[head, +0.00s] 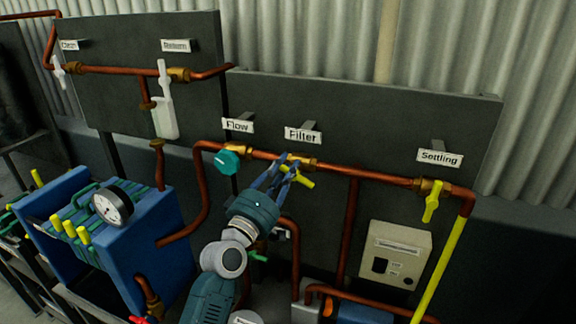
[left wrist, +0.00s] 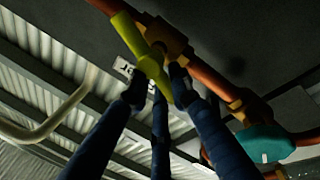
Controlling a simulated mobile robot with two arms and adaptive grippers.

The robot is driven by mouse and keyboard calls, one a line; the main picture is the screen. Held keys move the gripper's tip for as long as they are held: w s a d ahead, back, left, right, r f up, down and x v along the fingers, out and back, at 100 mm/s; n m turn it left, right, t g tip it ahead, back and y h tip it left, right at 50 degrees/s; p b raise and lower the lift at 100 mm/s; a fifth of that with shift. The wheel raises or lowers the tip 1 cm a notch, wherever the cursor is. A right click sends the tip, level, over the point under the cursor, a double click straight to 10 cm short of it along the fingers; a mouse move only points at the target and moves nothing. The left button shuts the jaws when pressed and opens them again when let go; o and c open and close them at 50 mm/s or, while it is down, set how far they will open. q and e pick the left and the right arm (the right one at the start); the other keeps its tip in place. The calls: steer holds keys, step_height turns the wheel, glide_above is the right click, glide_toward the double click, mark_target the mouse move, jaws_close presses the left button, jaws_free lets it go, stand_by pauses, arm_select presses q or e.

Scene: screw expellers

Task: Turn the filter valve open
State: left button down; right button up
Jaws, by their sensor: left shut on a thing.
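The filter valve is a brass body (head: 301,162) on the copper pipe, below the "Filter" sign (head: 303,135). Its yellow handle (head: 304,181) slants down to the right, at an angle to the pipe. My left gripper (head: 286,172) is at the valve, with its blue fingers around the handle and partly hiding it. In the left wrist view the gripper (left wrist: 160,84) is shut on the yellow handle (left wrist: 150,62), with fingers on both sides of it. The brass valve body (left wrist: 164,36) shows behind. My right gripper is not in view.
A teal flow knob (head: 228,162) sits to the left on the same pipe, and the yellow settling valve handle (head: 432,202) hangs at the right. A blue filter press with a gauge (head: 112,206) stands at the left. A beige box (head: 396,255) is below the pipe.

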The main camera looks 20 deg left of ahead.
arm_select(q)
steer(key=n, duration=0.1)
steer(key=n+y, duration=0.1)
steer(key=n, duration=0.2)
steer(key=shift+a+f+p, duration=0.2)
steer(key=shift+a+p, duration=0.1)
steer(key=shift+f+n+y, duration=0.2)
steer(key=shift+n+y, duration=0.3)
steer(key=shift+n, duration=0.6)
steer(key=shift+f+n, duration=0.15)
steer(key=shift+n, duration=0.15)
steer(key=c, duration=1.6)
jaws_free()
steer(key=shift+a, duration=0.1)
steer(key=shift+f, duration=0.1)
steer(key=v, duration=1.2)
steer(key=shift+f, duration=0.15)
